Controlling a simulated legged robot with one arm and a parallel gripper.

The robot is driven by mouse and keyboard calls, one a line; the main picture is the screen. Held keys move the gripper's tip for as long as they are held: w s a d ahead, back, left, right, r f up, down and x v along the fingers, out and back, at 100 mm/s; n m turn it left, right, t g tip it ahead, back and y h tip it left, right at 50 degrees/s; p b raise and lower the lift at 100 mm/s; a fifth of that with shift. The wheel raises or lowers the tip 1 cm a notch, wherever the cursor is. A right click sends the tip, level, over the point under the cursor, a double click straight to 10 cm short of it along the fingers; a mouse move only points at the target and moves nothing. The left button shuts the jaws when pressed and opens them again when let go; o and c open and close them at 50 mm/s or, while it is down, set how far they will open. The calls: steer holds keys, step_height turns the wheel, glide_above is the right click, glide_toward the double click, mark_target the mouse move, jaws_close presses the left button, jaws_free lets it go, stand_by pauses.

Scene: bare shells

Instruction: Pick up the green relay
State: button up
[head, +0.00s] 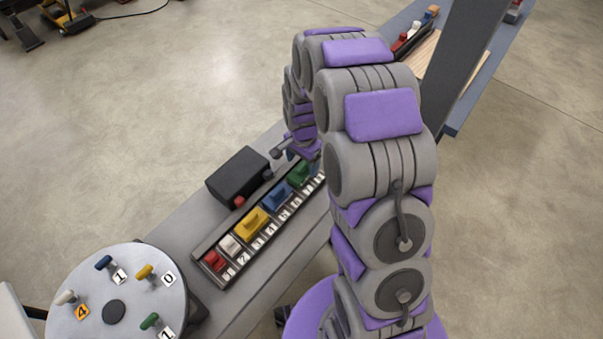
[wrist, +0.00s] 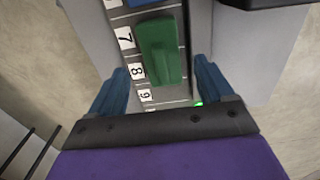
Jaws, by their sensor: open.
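The green relay (wrist: 161,52) is a green block with a raised ridge. It sits in a dark numbered rail (head: 205,262), beside labels 7 and 8. In the head view the green relay (head: 299,174) is at the far end of the row, close by my arm. My gripper (wrist: 158,80) is open, with one blue finger on each side of the rail. The relay lies between and slightly ahead of the fingers, and nothing is held. In the head view my arm hides most of my gripper and the rail's far end.
A blue relay (head: 277,196), yellow relay (head: 251,222), white relay (head: 230,244) and red relay (head: 214,261) share the rail. A black box (head: 238,177) stands beside it. A round dial plate (head: 115,290) with coloured pegs is at lower left. A grey post (head: 466,75) rises at right.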

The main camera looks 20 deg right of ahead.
mark_target(302, 166)
step_height(302, 166, down, 5)
steer(key=shift+w+r+b, duration=0.1)
steer(key=shift+b, duration=0.8)
steer(key=c, duration=1.2)
